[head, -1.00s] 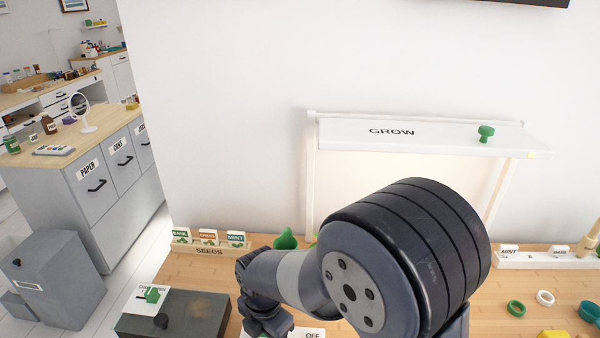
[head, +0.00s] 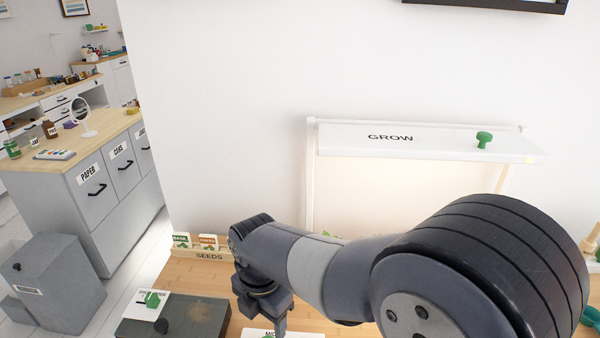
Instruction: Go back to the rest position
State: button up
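My arm reaches in from the lower right of the head view and crosses the desk. The wrist end, with my gripper (head: 272,318) pointing down, is over the front of the desk, between the dark grey box and the white label card. The fingers are only partly seen near the bottom edge, and I cannot tell whether they are open or shut. No held object shows.
The white GROW lamp shelf (head: 430,143) with a green knob (head: 484,139) stands behind my arm. The SEEDS rack (head: 209,256) is left of the wrist. Drawers (head: 100,190) stand far left.

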notch_tip(320, 180, down, 9)
jog(key=shift+w+r+m, duration=0.1)
jog(key=shift+r+m, duration=0.1)
jog(key=shift+m, duration=0.3)
jog(key=m, duration=0.4)
jog(key=shift+m, duration=0.4)
jog(key=m, duration=1.2)
jog(key=shift+b, duration=0.35)
jog(key=m, duration=0.6)
jog(key=shift+s, duration=0.2)
